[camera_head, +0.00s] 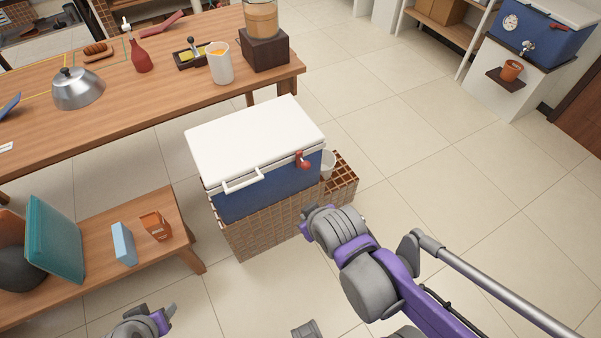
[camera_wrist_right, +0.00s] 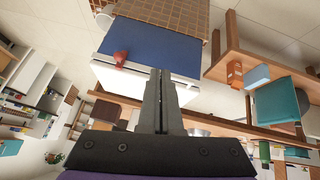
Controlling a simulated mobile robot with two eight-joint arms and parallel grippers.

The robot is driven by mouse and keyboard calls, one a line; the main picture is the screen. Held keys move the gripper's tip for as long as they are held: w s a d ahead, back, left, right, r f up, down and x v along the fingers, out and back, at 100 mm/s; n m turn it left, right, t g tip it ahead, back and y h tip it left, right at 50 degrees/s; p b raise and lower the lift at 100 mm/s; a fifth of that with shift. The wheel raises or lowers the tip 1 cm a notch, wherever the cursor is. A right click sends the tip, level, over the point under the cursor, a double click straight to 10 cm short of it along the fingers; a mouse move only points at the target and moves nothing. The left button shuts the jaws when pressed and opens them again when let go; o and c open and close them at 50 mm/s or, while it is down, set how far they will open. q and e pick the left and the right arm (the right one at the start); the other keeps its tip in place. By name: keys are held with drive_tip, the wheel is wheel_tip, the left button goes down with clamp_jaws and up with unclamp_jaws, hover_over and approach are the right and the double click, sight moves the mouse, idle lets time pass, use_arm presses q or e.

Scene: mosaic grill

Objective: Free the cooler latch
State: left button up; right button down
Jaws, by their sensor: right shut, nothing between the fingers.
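The cooler (camera_head: 255,140) has a white lid, lying closed, and a blue body on a brick-patterned base. A red latch (camera_head: 302,160) sits at the lid seam near the front right corner. In the right wrist view the picture is turned over; the blue cooler body (camera_wrist_right: 150,50) and the red latch (camera_wrist_right: 120,58) show there, the latch left of the fingertips. My right gripper (camera_wrist_right: 160,75) is shut and empty, pointing toward the cooler front and apart from the latch in the picture. My left gripper (camera_head: 150,322) is at the bottom edge of the head view, low and away from the cooler; its jaw state is unclear.
A white handle (camera_head: 243,181) sticks out from the cooler front. A white cup (camera_head: 327,163) stands on the brick base beside the cooler. A wooden bench (camera_head: 178,225) with several items is at the left; a long table (camera_head: 130,105) is behind.

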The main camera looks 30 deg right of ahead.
drive_tip(key=w+d+f+n+t+h+b, duration=0.2)
drive_tip(key=w+d+f+n+t+b, duration=0.4)
drive_tip(key=w+f+b, duration=0.45)
drive_tip(key=n+t+y+b, duration=0.1)
drive_tip(key=n+t+b, duration=0.4)
drive_tip(key=n, duration=0.6)
approach(303, 165)
drive_tip(key=w+a+f, duration=0.2)
drive_tip(key=w+a, duration=0.1)
drive_tip(key=a, duration=0.2)
drive_tip(key=w, duration=0.8)
drive_tip(key=shift+d+f, duration=0.15)
drive_tip(key=shift+d, duration=0.15)
use_arm(q)
wheel_tip(303, 165, down, 20)
drive_tip(key=shift+s+g+b, duration=0.35)
drive_tip(key=shift+g, duration=0.05)
use_arm(e)
drive_tip(key=shift+s+d+r, duration=0.15)
drive_tip(key=shift+s+d, duration=0.4)
drive_tip(key=shift+d, duration=0.35)
drive_tip(key=shift+s+d+r, duration=0.15)
drive_tip(key=shift+s+d, duration=0.35)
drive_tip(key=shift+d, duration=0.4)
